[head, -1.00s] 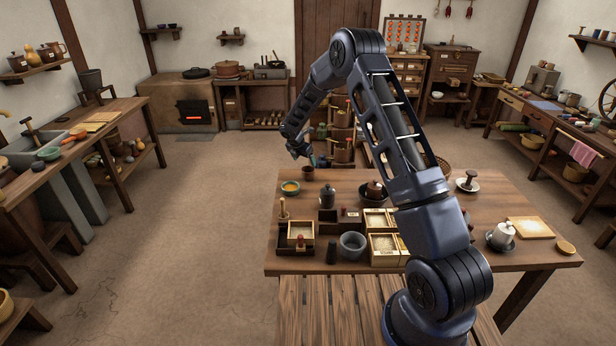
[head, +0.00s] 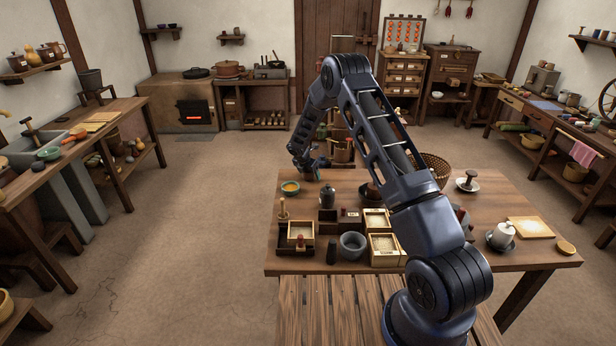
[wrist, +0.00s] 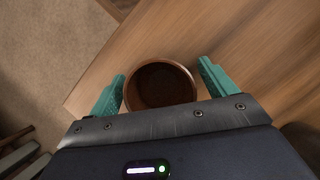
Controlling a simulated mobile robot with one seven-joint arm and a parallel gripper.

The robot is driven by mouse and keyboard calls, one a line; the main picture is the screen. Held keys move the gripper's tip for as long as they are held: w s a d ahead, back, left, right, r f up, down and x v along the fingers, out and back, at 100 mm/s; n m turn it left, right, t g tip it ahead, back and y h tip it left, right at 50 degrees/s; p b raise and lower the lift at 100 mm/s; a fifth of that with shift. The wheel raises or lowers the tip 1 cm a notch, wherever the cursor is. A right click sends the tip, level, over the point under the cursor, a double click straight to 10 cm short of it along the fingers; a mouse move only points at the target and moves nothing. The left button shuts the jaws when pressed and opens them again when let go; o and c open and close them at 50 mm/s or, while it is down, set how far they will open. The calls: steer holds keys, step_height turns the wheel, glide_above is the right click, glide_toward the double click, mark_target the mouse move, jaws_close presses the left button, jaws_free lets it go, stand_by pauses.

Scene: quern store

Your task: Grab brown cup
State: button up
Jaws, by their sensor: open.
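The brown cup (wrist: 160,86) shows in the wrist view as a round, dark-centred opening with a brown rim, near a corner of the wooden table (wrist: 225,60). My gripper (wrist: 162,80) is open, with one teal finger on each side of the cup. A gap shows between the right finger and the cup; the left finger is very close to the rim, and I cannot tell if it touches. In the head view my gripper (head: 313,170) is low over the table's far left corner, and the arm hides the cup there.
Several boxes, a grey mortar (head: 352,245) and a small pestle (head: 283,209) stand nearer the front.

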steer(key=c, duration=1.1)
